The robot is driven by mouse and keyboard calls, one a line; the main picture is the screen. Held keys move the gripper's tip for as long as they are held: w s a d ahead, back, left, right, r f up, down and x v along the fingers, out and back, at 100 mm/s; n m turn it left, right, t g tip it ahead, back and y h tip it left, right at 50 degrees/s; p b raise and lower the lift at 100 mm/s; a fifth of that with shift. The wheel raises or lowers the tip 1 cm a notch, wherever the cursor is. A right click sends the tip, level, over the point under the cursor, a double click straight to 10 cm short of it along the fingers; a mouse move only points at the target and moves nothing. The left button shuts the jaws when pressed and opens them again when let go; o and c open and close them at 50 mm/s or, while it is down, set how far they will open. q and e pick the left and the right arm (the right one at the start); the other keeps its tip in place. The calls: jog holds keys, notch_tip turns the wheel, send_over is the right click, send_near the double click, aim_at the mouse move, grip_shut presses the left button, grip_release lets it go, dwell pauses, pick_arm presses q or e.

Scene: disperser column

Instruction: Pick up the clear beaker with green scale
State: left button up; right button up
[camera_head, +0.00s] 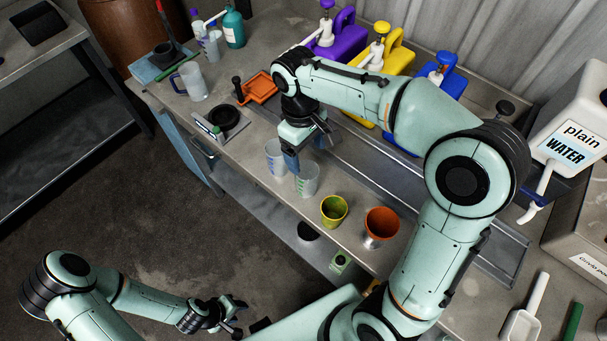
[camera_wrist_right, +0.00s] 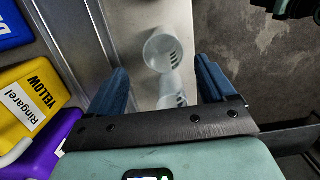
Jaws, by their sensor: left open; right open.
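Two clear beakers stand side by side near the front edge of the bench. In the head view, one beaker (camera_head: 275,158) is left of my right gripper's visible blue finger, and the other beaker (camera_head: 308,181) is just right of it. I cannot surely tell which scale is green. In the right wrist view, one beaker (camera_wrist_right: 161,52) shows ahead between the open blue fingers, and the other beaker (camera_wrist_right: 169,88) is nearer the palm, partly hidden. My right gripper (camera_head: 293,163) is open and empty, pointing down over them. My left gripper (camera_head: 234,316) is open and empty, low over the floor.
A yellow-green cup (camera_head: 333,210) and an orange cup (camera_head: 381,222) stand right of the beakers. A balance (camera_head: 209,130), an orange tray (camera_head: 259,88) and a clear jug (camera_head: 191,82) are left. Purple (camera_head: 339,38), yellow and blue jugs line the back.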

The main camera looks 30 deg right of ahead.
aim_at(309, 164)
jog(key=f, duration=0.4)
jog(key=shift+s+d+f, duration=0.1)
jog(key=shift+s+f, duration=0.1)
jog(key=shift+s, duration=0.2)
notch_tip(309, 164, down, 6)
jog(key=shift+r+b, duration=0.15)
jog(key=shift+b, duration=0.2)
jog(key=c, duration=1)
